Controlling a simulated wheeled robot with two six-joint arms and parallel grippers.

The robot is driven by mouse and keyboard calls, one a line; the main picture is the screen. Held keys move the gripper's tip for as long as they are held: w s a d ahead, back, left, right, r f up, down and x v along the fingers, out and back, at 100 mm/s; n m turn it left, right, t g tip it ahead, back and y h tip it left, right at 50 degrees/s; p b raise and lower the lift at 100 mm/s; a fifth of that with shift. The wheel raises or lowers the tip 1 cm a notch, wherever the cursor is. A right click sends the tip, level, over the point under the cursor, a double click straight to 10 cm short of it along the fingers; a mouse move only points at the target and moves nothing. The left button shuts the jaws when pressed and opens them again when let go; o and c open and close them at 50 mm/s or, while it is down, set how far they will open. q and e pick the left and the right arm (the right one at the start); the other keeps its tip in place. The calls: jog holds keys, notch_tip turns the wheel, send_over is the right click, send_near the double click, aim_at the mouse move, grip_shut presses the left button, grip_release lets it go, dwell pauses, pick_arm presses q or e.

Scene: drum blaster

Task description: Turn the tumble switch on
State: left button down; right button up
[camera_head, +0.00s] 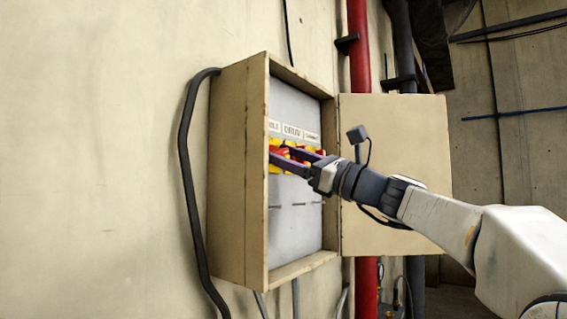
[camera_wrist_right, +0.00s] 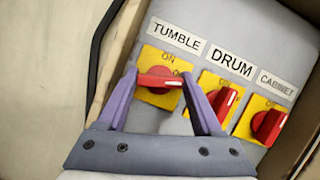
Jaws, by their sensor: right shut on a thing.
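The tumble switch is a red knob (camera_wrist_right: 160,82) on a yellow plate (camera_wrist_right: 158,60) under a "TUMBLE" label (camera_wrist_right: 174,37) in the right wrist view. Its handle lies nearly crosswise between my fingertips, with "ON" printed above it. A second marking at its right is partly hidden by a finger. My right gripper (camera_wrist_right: 160,76) is shut on this knob, one purple finger at each end of the handle. In the head view my right gripper (camera_head: 280,156) reaches into the open box from the right and covers much of the switches. My left gripper is not in view.
The drum switch (camera_wrist_right: 225,103) and cabinet switch (camera_wrist_right: 267,126) sit close to the right of my fingers. The box (camera_head: 240,180) has raised side walls, and its door (camera_head: 395,125) stands open on the right, behind my arm. A red pipe (camera_head: 360,50) runs behind.

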jog(key=n+g, duration=0.1)
jog(key=n, duration=0.1)
jog(key=n+g, duration=0.1)
jog(key=n, duration=0.1)
jog(key=shift+w+d+y, duration=0.1)
jog(key=shift+y, duration=0.2)
jog(key=n+g, duration=0.2)
jog(key=n, duration=0.1)
jog(key=shift+r+n, duration=0.1)
jog(key=shift+n, duration=0.3)
jog(key=n+g+p, duration=0.1)
jog(key=n, duration=0.2)
jog(key=n+g+h+p, duration=0.1)
jog(key=n+p, duration=0.1)
jog(key=n, duration=0.1)
jog(key=shift+r, duration=0.15)
jog(key=shift+n+g+h+p, duration=0.4)
jog(key=shift+n+h+p, duration=0.45)
jog(key=shift+n, duration=1.05)
jog(key=o, duration=1.1)
jog(key=shift+d, duration=0.1)
